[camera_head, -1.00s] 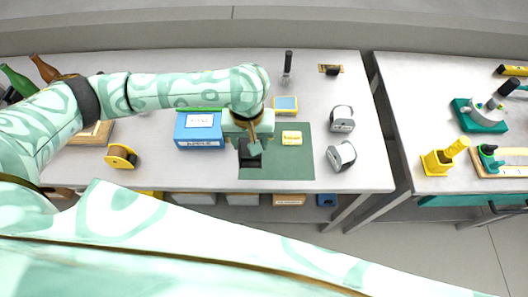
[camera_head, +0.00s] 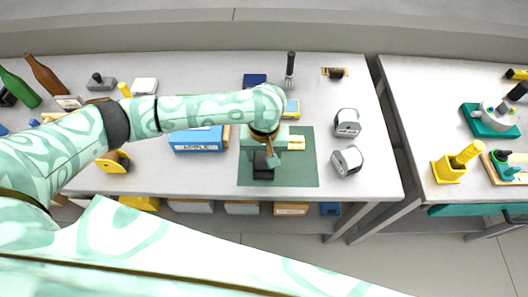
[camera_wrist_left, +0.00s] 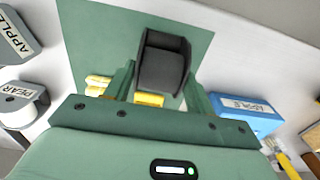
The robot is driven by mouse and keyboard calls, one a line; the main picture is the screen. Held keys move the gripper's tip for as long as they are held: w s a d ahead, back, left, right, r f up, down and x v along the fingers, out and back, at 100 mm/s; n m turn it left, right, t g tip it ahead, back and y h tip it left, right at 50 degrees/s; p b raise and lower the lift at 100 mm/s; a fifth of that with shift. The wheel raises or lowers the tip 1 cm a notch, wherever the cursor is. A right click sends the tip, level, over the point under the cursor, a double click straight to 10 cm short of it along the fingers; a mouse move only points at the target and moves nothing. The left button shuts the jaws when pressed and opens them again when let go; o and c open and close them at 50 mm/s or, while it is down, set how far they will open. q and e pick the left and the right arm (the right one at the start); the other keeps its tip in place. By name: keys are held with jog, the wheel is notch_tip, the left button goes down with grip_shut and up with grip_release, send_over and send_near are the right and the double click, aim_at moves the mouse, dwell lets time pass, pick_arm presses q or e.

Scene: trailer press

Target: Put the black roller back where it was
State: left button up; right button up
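The black roller (camera_wrist_left: 165,62), a dark curved piece between side walls, fills the gap between the fingers of my left gripper (camera_wrist_left: 160,82) in the left wrist view. The fingers touch its sides, so the gripper looks shut on it. In the head view the black roller (camera_head: 263,167) shows just below my left gripper (camera_head: 268,155), over the left part of the green mat (camera_head: 297,174). I cannot tell whether it touches the mat. A small yellow piece (camera_wrist_left: 149,99) shows below it between the fingers. My right gripper is not in view.
A pale yellow block (camera_head: 297,142) lies on the mat. A blue APPLE box (camera_head: 197,140) stands left of it. Two grey labelled blocks (camera_head: 347,122) (camera_head: 347,160) stand right of it. The table's front right is clear.

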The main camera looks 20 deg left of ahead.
pick_arm(q)
jog(key=shift+o, duration=1.4)
jog(key=shift+r, duration=0.3)
notch_tip(320, 180, up, 12)
jog(key=p, duration=0.5)
jog(key=shift+f+p, duration=0.15)
jog(key=shift+p, duration=0.2)
jog(key=shift+a, duration=0.1)
